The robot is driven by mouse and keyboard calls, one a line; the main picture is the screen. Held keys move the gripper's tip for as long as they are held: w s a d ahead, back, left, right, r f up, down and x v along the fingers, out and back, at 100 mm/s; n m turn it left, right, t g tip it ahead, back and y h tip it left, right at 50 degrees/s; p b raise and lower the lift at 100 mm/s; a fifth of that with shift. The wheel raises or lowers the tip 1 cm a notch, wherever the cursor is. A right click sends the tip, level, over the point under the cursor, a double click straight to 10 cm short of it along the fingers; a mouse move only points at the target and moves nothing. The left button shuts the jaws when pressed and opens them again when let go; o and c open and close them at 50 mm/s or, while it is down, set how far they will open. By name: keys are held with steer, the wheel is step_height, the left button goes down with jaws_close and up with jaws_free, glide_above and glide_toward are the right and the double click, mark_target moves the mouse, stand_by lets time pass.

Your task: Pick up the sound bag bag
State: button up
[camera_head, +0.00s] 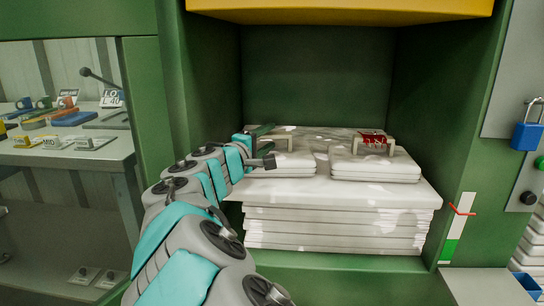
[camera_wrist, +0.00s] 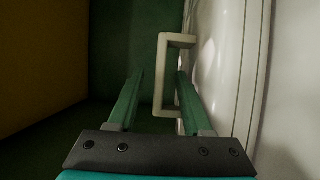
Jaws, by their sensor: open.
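Two white flat bags lie side by side on a white stack. The left bag (camera_head: 295,169) has a pale loop handle (camera_head: 291,143) on top and shows no red mark. The right bag (camera_head: 375,169) has a similar handle and a dark red marking (camera_head: 372,137) by it. My gripper (camera_head: 264,143) is open at the left bag's handle. In the wrist view, the handle's outer bar (camera_wrist: 160,75) lies between my green fingers (camera_wrist: 155,90). The right finger appears inside the loop, beside the white bag (camera_wrist: 215,60). I cannot tell whether the fingers touch the handle.
The stack (camera_head: 345,222) fills the lower part of a green recess, with a green wall (camera_head: 193,85) close on the left and a yellow-orange panel (camera_head: 340,9) above. There is free room above the bags. A blue padlock (camera_head: 527,136) hangs at right; a cluttered shelf (camera_head: 60,152) is at left.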

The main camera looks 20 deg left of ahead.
jaws_close()
stand_by(0.4)
stand_by(1.0)
